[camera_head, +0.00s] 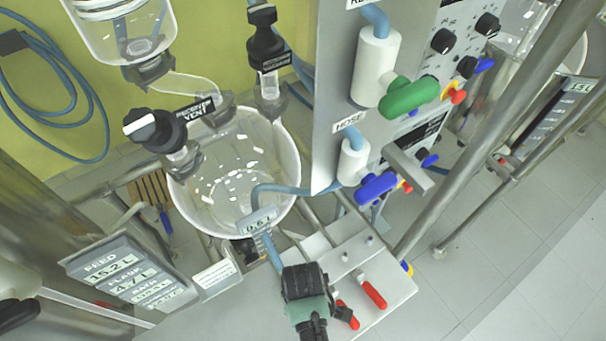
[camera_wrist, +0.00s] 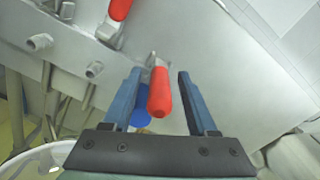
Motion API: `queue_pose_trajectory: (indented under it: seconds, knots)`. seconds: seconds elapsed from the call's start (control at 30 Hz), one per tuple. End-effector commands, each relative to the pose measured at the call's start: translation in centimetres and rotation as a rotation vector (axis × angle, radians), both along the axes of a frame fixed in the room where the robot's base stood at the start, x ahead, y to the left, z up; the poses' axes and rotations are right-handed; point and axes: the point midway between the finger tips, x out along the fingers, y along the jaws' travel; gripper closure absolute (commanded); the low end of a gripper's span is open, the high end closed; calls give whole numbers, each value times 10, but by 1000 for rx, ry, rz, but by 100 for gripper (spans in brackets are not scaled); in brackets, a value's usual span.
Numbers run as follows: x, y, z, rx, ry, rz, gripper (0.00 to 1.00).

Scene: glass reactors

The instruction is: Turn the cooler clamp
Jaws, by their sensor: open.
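A metal panel (camera_head: 320,255) carries two clamps with red handles. The nearer red clamp handle (camera_head: 348,318) shows in the wrist view (camera_wrist: 159,93) between the blue fingers of my gripper (camera_wrist: 158,74). My gripper is open, with a gap on each side of the handle. The other red handle (camera_head: 372,292) is farther right in the head view and at the top left of the wrist view (camera_wrist: 120,9). No label tells which is the cooler clamp.
A blue hose (camera_head: 272,250) runs close to my gripper. A control panel with a green valve handle (camera_head: 408,97) and a blue one (camera_head: 377,187) hangs above. Metal studs (camera_wrist: 95,70) stick out beside the clamps.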

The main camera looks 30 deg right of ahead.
Motion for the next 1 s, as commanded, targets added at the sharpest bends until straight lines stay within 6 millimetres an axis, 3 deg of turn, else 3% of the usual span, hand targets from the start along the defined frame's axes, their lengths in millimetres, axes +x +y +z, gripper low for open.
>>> queue_pose_trajectory:
  seconds: [0.17, 0.5, 1.0]
  knots:
    - [0, 0, 0, 0, 0, 0, 42]
    - [0, 0, 1, 0, 0, 0, 100]
    - [0, 0, 1, 0, 0, 0, 100]
